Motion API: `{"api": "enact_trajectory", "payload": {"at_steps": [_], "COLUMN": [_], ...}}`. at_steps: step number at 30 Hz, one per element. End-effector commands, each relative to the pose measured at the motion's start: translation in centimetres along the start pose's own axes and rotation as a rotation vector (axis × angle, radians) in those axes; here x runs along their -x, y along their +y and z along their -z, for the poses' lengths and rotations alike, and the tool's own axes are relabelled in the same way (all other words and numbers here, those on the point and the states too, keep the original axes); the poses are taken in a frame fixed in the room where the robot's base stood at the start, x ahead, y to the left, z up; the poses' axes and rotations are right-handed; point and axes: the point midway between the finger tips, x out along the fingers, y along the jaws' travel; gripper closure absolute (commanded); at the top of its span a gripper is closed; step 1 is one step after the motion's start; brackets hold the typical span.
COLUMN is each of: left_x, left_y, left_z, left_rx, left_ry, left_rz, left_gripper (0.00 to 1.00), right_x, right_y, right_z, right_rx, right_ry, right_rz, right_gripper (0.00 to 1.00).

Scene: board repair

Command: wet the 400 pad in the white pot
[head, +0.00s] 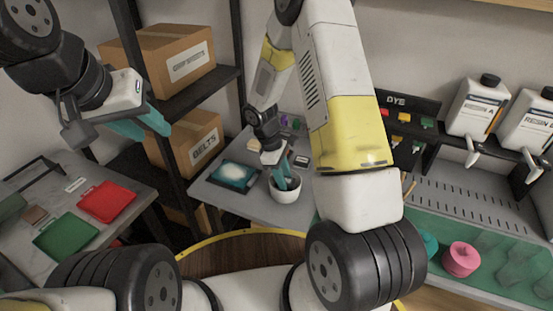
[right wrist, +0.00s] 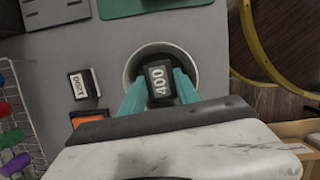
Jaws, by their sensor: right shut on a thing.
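The white pot (head: 287,192) stands on the grey table in the middle of the head view. Its round rim also shows in the right wrist view (right wrist: 134,66). My right gripper (head: 284,180) points down into the pot's mouth. Its teal fingers are shut on the dark 400 pad (right wrist: 160,83), whose white label faces the wrist camera. The pad is within the pot's opening; its lower end and any water are hidden. My left gripper (head: 154,131) is empty, in the air at the left, with its teal fingers apart.
A 1200 pad (right wrist: 84,85) and an orange-topped piece (right wrist: 90,119) lie beside the pot. A dark mat with a pale blue panel (head: 236,175) lies left of it. Red (head: 107,201) and green (head: 66,236) trays are on the left table. Shelves hold boxes behind.

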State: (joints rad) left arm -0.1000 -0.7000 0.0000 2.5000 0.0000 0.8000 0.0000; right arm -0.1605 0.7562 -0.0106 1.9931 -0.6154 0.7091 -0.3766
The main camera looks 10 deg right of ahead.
Motion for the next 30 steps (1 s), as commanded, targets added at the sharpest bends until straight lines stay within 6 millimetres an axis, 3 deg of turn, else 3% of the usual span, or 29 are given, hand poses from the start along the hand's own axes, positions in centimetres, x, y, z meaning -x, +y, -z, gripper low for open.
{"api": "enact_trajectory", "payload": {"at_steps": [8, 30], "left_x": [0.0, 0.0], "left_y": [0.0, 0.0], "left_z": [0.0, 0.0], "left_rx": [0.0, 0.0], "left_ry": [0.0, 0.0], "left_rz": [0.0, 0.0], "left_gripper": [0.64, 0.64], "right_x": [0.2, 5.7], "right_y": [0.0, 0.0], "right_z": [-0.1, -1.8], "right_rx": [0.0, -0.001], "right_ry": [0.001, 0.001], "right_rz": [0.0, -0.001], "right_gripper": [0.95, 0.95]}}
